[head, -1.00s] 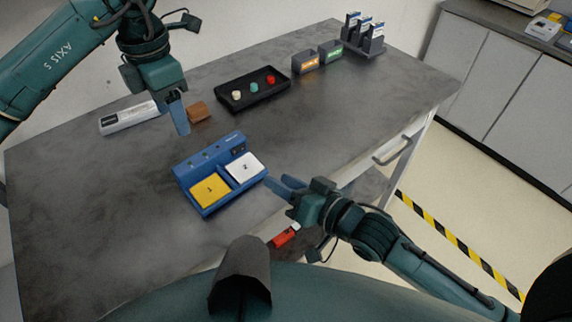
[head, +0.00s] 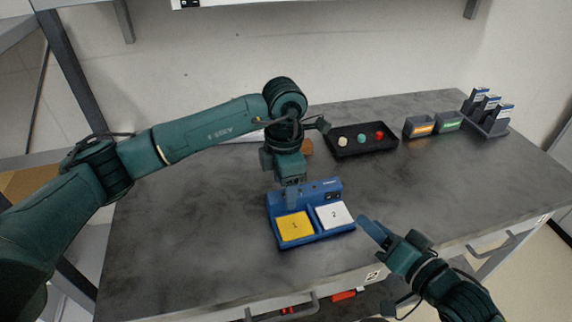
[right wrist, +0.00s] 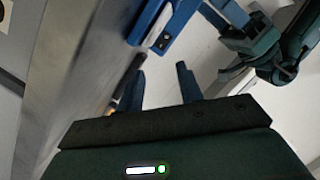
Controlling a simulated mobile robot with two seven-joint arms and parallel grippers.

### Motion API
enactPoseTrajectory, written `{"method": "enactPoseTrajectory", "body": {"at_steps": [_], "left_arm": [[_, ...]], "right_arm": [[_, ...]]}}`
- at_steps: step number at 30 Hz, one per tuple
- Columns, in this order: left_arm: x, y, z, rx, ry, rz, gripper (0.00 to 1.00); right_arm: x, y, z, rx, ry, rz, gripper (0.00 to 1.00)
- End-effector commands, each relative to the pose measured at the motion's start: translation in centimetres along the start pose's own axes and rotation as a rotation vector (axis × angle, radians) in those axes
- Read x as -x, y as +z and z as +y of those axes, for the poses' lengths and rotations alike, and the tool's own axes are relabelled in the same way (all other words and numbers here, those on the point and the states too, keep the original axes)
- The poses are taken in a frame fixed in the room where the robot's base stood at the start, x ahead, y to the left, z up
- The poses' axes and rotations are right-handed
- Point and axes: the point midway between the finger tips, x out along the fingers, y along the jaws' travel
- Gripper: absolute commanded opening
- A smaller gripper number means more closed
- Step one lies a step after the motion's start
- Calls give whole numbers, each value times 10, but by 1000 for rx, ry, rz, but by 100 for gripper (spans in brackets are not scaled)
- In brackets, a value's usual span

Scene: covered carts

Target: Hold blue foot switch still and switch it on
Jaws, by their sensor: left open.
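The blue foot switch (head: 331,186) lies on the grey table, with a yellow pedal marked 1 (head: 294,226) and a white pedal marked 2 (head: 334,214). My left gripper (head: 292,197) points down at the switch's back left part, behind the yellow pedal. It is open; whether it touches the switch is unclear. My right gripper (head: 369,227) is just right of the switch, by the table's front edge. In the right wrist view its fingers (right wrist: 158,84) stand apart with nothing between them. The blue body (right wrist: 158,30) beyond them looks like the switch's side.
A black tray (head: 351,153) with white, teal and red knobs stands behind the switch. Two small labelled bins (head: 433,126) and a rack of upright boxes (head: 488,112) are at back right. A brown block (head: 306,147) is partly behind my left gripper. The table's left part is clear.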

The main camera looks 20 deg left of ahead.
Motion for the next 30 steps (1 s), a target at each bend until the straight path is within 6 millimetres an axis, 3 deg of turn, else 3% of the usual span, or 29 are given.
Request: {"method": "enactPoseTrajectory", "body": {"at_steps": [6,16,30], "left_arm": [[-20,0,0,1,-1,0,59],[-23,1,0,0,0,-1,59],[-23,0,0,0,0,-1,21]], "right_arm": [[0,0,0,0,0,0,36],[0,0,0,0,0,0,36],[0,0,0,0,0,0,36]]}}
